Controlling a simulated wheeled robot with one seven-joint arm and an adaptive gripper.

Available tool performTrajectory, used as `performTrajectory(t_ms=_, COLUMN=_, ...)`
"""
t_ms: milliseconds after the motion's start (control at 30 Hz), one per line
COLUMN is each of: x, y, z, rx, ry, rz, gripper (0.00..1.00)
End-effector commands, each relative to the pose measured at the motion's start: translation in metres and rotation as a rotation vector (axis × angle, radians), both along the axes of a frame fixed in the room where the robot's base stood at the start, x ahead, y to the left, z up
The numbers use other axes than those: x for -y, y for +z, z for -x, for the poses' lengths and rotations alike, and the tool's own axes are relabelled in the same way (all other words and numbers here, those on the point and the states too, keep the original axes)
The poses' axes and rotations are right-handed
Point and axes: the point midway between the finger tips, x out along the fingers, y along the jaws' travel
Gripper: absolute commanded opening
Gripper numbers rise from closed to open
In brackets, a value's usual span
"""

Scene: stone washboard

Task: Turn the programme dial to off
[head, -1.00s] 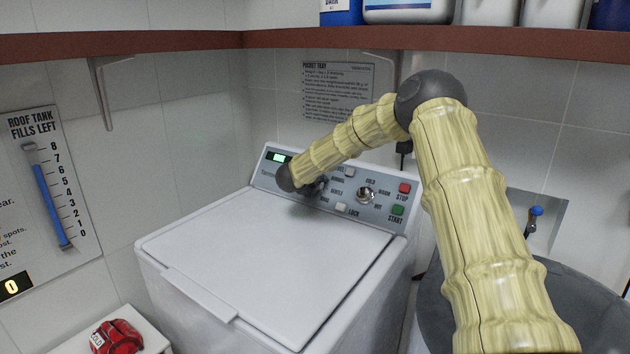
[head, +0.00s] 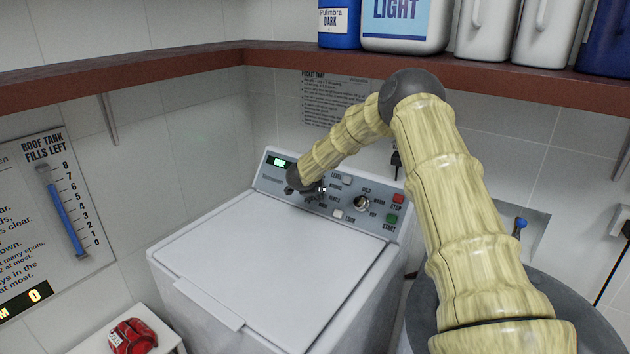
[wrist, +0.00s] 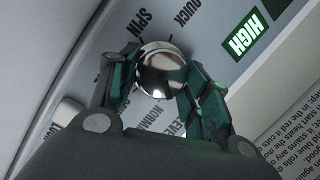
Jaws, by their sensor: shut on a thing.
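The washing machine (head: 270,262) stands in the corner with its lid shut and a grey control panel along its back. In the wrist view a shiny metal programme dial (wrist: 160,70) sits between the two green-padded fingers of my gripper (wrist: 165,92), which is shut on it. Printed words SPIN, QUICK and NORMAL show around the dial; its pointer mark cannot be made out. In the head view my gripper (head: 318,190) is at the panel's left part, and my wrist hides much of the dial.
Right of the dial are another metal knob (head: 361,203), a red STOP button (head: 398,198) and a green START button (head: 391,218). A shelf (head: 330,58) with bottles runs above. A dark round tub (head: 425,300) stands right. A red object (head: 132,337) lies lower left.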

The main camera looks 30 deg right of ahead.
Motion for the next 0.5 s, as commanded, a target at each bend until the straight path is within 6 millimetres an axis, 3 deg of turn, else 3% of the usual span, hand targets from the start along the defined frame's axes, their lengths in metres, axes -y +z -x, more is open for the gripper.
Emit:
performTrajectory(t_ms=33, x=0.0000, y=0.0069, z=0.0003, rx=-0.030, ry=0.022, rz=0.011, gripper=0.24)
performTrajectory(t_ms=500, x=0.0002, y=0.0058, z=-0.0011, rx=-0.288, ry=0.233, rz=0.117, gripper=0.24)
